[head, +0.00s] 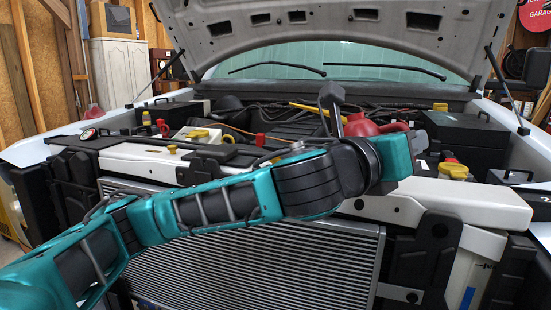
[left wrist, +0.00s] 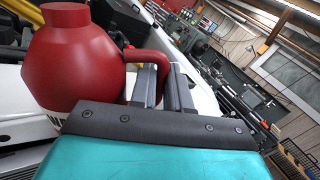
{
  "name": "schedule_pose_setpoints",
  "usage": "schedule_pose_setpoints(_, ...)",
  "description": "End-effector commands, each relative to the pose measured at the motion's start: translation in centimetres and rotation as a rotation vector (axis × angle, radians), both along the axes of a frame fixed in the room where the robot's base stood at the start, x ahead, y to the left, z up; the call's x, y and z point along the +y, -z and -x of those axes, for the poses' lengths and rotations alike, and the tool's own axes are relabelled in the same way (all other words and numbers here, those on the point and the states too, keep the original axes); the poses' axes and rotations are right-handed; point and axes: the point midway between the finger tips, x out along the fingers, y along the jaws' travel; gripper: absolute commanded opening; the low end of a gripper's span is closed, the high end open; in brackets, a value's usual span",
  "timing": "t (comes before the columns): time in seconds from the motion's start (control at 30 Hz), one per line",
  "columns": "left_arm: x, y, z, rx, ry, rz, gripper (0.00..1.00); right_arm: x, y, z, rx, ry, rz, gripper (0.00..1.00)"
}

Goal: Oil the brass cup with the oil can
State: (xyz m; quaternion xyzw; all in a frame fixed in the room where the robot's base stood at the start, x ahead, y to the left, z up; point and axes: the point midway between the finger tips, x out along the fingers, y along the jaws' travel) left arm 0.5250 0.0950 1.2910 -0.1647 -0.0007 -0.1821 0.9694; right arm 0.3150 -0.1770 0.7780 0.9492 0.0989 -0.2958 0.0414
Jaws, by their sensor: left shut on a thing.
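The oil can is red with a round body and a narrowed neck (head: 361,126), and stands out above the engine bay right of centre in the head view. It fills the left of the left wrist view (left wrist: 72,62), with a pale lettered band low on its body. My left gripper (left wrist: 163,88) is shut on the can's red curved handle, and the can looks roughly upright. I cannot make out the brass cup for certain; a small gold-yellow piece (head: 172,149) sits on the white front panel. My right gripper is not in view.
The raised hood (head: 330,45) hangs over the engine bay. The radiator (head: 240,262) lies below the white front panel. A black box (head: 466,143) and a yellow cap (head: 453,170) sit at the right. Yellow-capped and red parts crowd the left of the bay.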

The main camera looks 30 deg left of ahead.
Motion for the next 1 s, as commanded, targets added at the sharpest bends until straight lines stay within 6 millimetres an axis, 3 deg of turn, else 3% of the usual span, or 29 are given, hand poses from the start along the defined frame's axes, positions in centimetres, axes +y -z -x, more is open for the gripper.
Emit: schedule_pose_setpoints(1.0, 0.46, -0.81, -0.07, 0.005, 0.0, 0.052, 0.0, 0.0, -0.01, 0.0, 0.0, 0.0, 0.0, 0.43)
